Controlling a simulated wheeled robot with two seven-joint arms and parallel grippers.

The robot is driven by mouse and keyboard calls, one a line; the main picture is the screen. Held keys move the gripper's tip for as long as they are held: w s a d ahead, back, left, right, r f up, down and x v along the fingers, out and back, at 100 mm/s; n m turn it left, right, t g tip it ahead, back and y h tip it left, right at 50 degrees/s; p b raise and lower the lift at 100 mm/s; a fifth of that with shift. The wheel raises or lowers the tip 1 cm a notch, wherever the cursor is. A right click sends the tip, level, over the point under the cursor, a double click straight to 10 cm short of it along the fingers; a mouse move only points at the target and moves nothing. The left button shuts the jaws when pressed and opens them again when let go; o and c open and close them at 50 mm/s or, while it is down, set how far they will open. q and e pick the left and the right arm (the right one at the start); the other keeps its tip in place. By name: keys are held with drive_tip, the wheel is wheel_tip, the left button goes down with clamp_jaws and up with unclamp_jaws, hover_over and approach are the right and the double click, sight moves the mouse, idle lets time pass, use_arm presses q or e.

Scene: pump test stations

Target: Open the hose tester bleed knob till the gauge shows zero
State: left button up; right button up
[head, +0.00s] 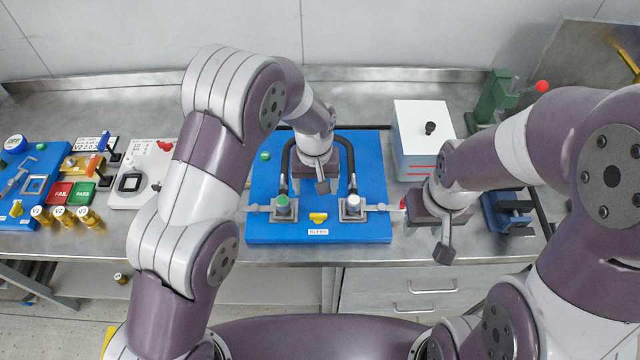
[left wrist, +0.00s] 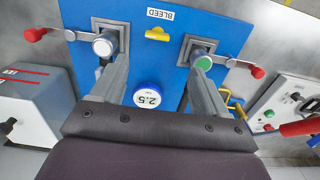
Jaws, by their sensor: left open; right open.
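The yellow bleed knob (head: 318,217) sits near the front edge of the blue hose tester board (head: 262,190), above a small label. In the left wrist view the yellow knob (left wrist: 157,34) is beside the label BLEED (left wrist: 160,13). A round white gauge with a blue rim (left wrist: 148,95) reads 2.5 there; my left arm hides it in the head view. My left gripper (head: 322,186) is open above the board, behind the knob and apart from it. Its fingers (left wrist: 158,70) are spread and empty. My right gripper (head: 443,246) is open and empty, right of the board.
A black hose arches between a green-capped fitting (head: 282,204) and a white-capped fitting (head: 352,204) flanking the knob. Red-tipped levers (left wrist: 35,34) stick out at both sides. A white box (head: 424,130) stands behind right; red FAIL and green PASS pads (head: 82,193) lie left.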

use_arm(q)
drive_tip(key=d, duration=0.1)
drive_tip(key=p, duration=0.2)
hover_over(318, 214)
wheel_tip(318, 214, down, 6)
wheel_tip(318, 214, down, 6)
drive_tip(key=shift+w+d+f+p, duration=0.1)
drive_tip(key=shift+f+p, duration=0.05)
drive_tip(key=shift+p, duration=0.75)
drive_tip(key=shift+f, duration=0.2)
drive_tip(key=shift+s, duration=0.2)
drive_tip(key=shift+w, duration=0.1)
drive_tip(key=c, duration=1.1)
drive_tip(key=shift+o, duration=0.2)
use_arm(e)
drive_tip(key=r, duration=0.5)
drive_tip(key=shift+s+a, duration=0.25)
drive_tip(key=shift+s, duration=0.05)
drive_tip(key=shift+f, duration=0.1)
